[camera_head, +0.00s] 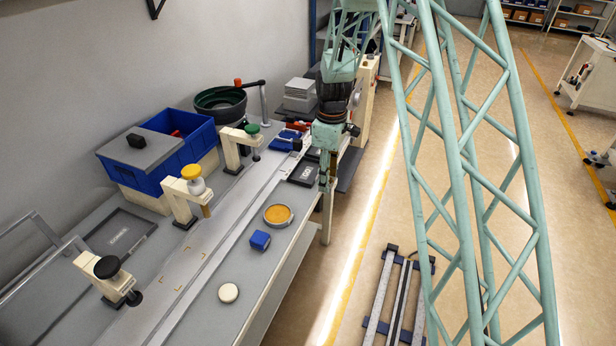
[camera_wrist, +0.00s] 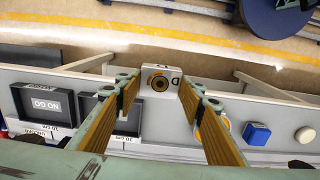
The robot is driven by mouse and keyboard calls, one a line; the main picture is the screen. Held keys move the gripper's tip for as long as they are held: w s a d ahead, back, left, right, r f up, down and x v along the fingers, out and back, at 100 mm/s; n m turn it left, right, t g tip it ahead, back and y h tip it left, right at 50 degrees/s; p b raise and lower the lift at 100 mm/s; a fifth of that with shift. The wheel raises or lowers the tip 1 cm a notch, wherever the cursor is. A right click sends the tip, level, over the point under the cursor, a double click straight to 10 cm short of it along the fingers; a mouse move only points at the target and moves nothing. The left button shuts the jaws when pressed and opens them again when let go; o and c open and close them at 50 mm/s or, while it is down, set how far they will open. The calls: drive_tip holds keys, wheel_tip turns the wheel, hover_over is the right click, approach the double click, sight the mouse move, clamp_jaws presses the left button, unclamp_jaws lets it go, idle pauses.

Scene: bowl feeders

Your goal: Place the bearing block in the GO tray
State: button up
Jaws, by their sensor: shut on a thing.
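The bearing block (camera_wrist: 160,82) is a pale block with a dark round bearing and a letter on its face. My gripper (camera_wrist: 160,97) is shut on it, one finger on each side. In the head view my gripper (camera_head: 327,168) hangs by the right edge of the bench; I cannot make out the block there. The GO tray (camera_head: 303,172) is a dark, shallow tray on the bench, beside and left of my gripper. In the wrist view the GO tray (camera_wrist: 127,124) is partly hidden by the left finger. The block appears over the bench edge, apart from the tray.
A tray marked NO GO (camera_wrist: 45,103) sits beside the GO tray. A round orange-filled dish (camera_head: 278,215), a blue cube (camera_head: 260,240) and a white disc (camera_head: 228,292) lie along the bench edge. Blue bins (camera_head: 185,135) and a dark bowl feeder (camera_head: 220,103) stand behind.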

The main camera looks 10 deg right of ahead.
drive_tip(key=shift+w, duration=0.15)
drive_tip(key=b, duration=0.1)
hover_over(307, 173)
drive_tip(key=shift+a+f, duration=0.1)
drive_tip(key=shift+f, duration=0.7)
idle(0.4)
drive_tip(key=shift+f+b, duration=0.4)
drive_tip(key=shift+f, duration=1.3)
drive_tip(key=shift+f, duration=0.15)
drive_tip(key=o, duration=1.1)
drive_tip(key=shift+c, duration=0.2)
